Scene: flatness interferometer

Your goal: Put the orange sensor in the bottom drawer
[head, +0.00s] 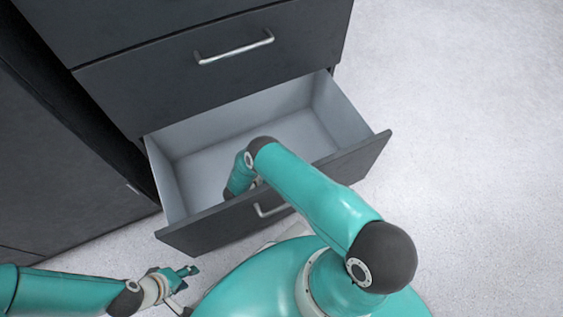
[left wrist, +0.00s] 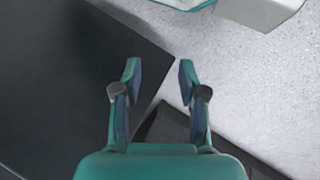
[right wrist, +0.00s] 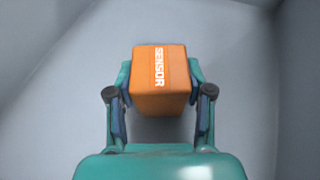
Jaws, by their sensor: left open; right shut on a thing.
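The orange sensor (right wrist: 155,85) is a small box with white "SENSOR" lettering, seen in the right wrist view. My right gripper (right wrist: 160,75) is shut on it, one finger on each side. Pale grey drawer walls and floor surround it there; I cannot tell whether it touches the floor. In the head view the bottom drawer (head: 347,162) is pulled open, and my right arm reaches down into it; the sensor and right fingers are hidden there. My left gripper (head: 188,277) is open and empty, left of the drawer's front and low in the picture; it also shows in the left wrist view (left wrist: 160,75).
A closed drawer with a silver handle (head: 235,48) sits above the open one. A dark cabinet (head: 65,150) stands at the left. The visible drawer floor looks empty. Pale speckled floor (head: 470,130) is clear at the right.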

